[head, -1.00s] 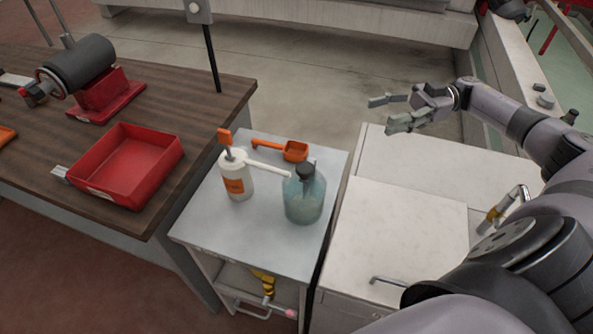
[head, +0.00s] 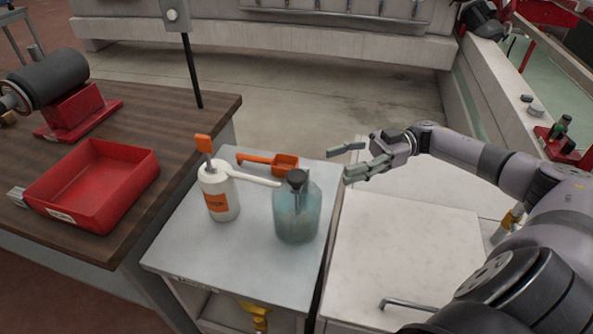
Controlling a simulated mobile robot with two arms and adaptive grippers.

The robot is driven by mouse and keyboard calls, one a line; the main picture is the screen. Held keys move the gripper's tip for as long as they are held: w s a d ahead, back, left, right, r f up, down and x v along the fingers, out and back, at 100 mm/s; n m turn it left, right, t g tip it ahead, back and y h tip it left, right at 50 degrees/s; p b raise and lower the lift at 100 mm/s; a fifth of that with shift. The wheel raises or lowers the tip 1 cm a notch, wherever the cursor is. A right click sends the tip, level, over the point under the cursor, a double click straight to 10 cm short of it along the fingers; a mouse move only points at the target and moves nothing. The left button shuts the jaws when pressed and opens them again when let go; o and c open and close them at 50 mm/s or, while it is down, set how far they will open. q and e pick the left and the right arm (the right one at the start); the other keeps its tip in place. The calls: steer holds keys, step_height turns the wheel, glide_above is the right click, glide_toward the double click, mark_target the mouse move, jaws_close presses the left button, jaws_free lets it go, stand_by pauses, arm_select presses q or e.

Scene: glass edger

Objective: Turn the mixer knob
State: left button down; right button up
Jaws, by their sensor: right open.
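No part is clearly recognisable as the mixer knob. A grey box on a dark post at the top left carries a small round white knob or button (head: 172,15); I cannot tell whether this is the one. My right gripper (head: 348,162) is open and empty, its fingers pointing left. It hangs above and to the right of a bluish jug with a dark cap (head: 297,212), apart from it. My left gripper is out of view.
A red tray (head: 65,218) and a red-based machine with a dark roller (head: 48,80) stand on the wooden table. The pale cabinet top (head: 405,250) is clear.

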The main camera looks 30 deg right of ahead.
mark_target(297, 175)
steer(key=a, duration=0.3)
steer(key=w+a+p, duration=0.1)
steer(key=a, duration=0.2)
steer(key=w+a+p, duration=0.1)
steer(key=a, duration=0.3)
steer(key=shift+r, duration=0.1)
steer(key=shift+a+p, duration=0.35)
steer(key=shift+a, duration=0.2)
steer(key=shift+c, duration=0.3)
steer(key=c, duration=1.1)
